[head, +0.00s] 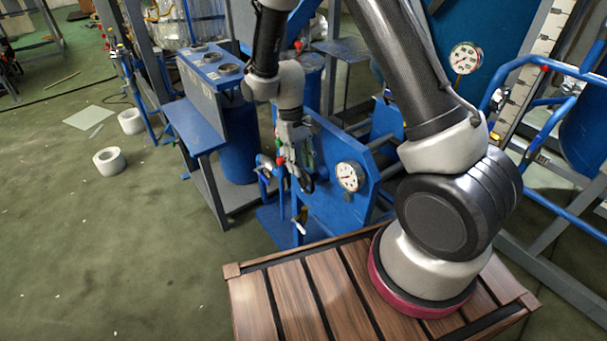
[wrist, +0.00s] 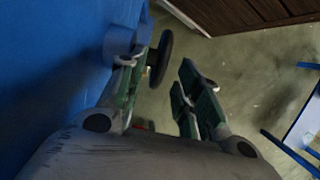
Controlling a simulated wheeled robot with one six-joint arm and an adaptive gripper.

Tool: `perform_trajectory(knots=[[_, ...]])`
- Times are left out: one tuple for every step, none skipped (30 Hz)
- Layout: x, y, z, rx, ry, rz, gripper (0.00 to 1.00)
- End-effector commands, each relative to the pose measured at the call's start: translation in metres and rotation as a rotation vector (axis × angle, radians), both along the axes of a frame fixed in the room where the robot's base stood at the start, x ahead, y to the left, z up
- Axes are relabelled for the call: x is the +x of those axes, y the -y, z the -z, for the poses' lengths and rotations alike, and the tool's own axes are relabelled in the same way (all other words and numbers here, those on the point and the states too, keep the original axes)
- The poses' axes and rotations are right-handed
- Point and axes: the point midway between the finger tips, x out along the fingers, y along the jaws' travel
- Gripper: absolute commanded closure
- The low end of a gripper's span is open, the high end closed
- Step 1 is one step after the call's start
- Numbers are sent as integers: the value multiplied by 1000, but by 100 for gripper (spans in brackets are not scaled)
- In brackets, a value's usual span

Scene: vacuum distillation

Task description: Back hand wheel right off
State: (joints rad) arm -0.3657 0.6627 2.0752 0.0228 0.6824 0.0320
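A dark hand wheel (wrist: 160,58) shows nearly edge-on in the wrist view, on a round blue fitting that comes out of a blue panel (wrist: 45,70). My gripper (wrist: 163,85) is open, with a wide gap between its green and grey fingers. The wheel is at the fingertips, close beside the left finger; I cannot tell whether they touch. In the head view my gripper (head: 297,172) points down at the left side of the blue panel, by the gauge. A dark round shape there is partly hidden by the fingers. I cannot tell which hand wheel is the back one.
A white pressure gauge (head: 349,176) sits on the panel, right of my gripper. Blue pipework with a red part (head: 280,161) stands close on the left. A slatted wooden deck (head: 300,295) is in front. Green floor (head: 110,240) on the left is mostly open, with white rolls.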

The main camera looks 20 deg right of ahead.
Motion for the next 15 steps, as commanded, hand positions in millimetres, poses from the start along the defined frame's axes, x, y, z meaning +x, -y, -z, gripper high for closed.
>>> perform_trajectory(knots=[[4,-1,-13,2,5,0,66],[6,-2,-19,2,6,0,66],[8,-3,-28,2,5,0,66],[10,-3,-34,2,5,0,66],[12,-4,-40,2,5,0,66],[13,-4,-47,1,3,0,66],[15,-5,-52,1,4,0,66],[16,-5,-56,1,3,0,66],[17,-6,-61,1,2,0,66],[18,-6,-64,1,2,0,66],[19,-6,-67,1,2,0,66],[19,-6,-70,0,1,0,66],[20,-6,-72,0,1,0,66],[20,-6,-73,0,0,0,66],[20,-6,-74,0,0,0,66]])
